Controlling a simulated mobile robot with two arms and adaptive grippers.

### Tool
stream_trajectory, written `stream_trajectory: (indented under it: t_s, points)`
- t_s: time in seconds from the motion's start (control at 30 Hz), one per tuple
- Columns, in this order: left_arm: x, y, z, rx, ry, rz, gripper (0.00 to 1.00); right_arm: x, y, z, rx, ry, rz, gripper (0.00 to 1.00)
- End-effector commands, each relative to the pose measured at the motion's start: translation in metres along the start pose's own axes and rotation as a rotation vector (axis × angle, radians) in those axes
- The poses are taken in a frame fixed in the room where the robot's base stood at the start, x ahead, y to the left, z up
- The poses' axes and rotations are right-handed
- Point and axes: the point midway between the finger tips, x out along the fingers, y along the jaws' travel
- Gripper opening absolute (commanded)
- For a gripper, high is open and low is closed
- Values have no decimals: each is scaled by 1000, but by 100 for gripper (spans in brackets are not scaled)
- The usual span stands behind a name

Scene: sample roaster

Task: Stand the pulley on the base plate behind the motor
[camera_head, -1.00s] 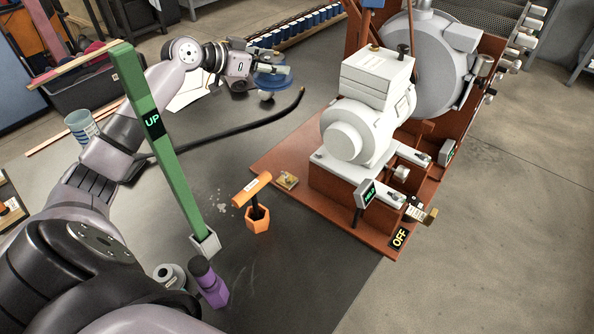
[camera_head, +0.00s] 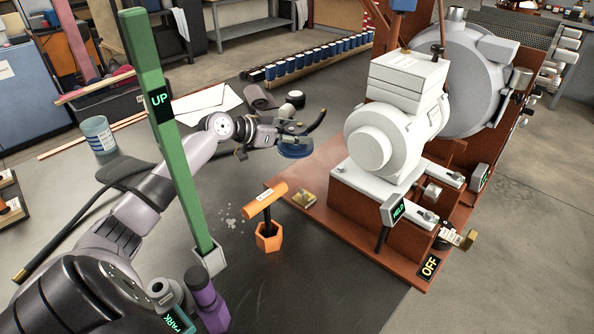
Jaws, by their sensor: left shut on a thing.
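The pulley, a blue disc (camera_head: 295,150), lies nearly flat in the fingers of my left gripper (camera_head: 297,132). The gripper is shut on it; the fingers hide part of its top. Pulley and gripper are left of the pale grey motor (camera_head: 371,151), just beyond the near-left part of the red-brown base plate (camera_head: 322,165). I cannot tell how high the pulley is above the table. The motor sits on a raised block on the plate, beside a large grey round housing (camera_head: 460,85). My right gripper is out of view.
A green post marked UP (camera_head: 174,150) stands in front of my left arm. An orange T-handle (camera_head: 265,200) stands in a hexagonal holder near the plate. A lever marked HOLD (camera_head: 394,212) is in front of the motor. A black hose (camera_head: 75,233) lies at left.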

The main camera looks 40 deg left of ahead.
Motion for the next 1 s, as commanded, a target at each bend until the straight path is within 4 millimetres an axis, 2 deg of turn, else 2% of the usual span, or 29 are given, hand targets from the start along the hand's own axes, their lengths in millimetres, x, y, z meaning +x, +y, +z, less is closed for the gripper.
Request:
stream_trajectory:
  t_s: [0.2,0.3,0.47,0.73,1.0]
  points:
    - [19,0,44,-3,5,-1,0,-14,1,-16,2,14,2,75]
    - [24,0,56,-1,7,-2,0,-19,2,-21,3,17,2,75]
    - [28,0,65,1,8,-1,0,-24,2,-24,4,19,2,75]
    - [41,-1,98,-2,7,-2,0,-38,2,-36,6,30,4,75]
    - [44,0,104,2,6,-1,0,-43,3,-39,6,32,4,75]
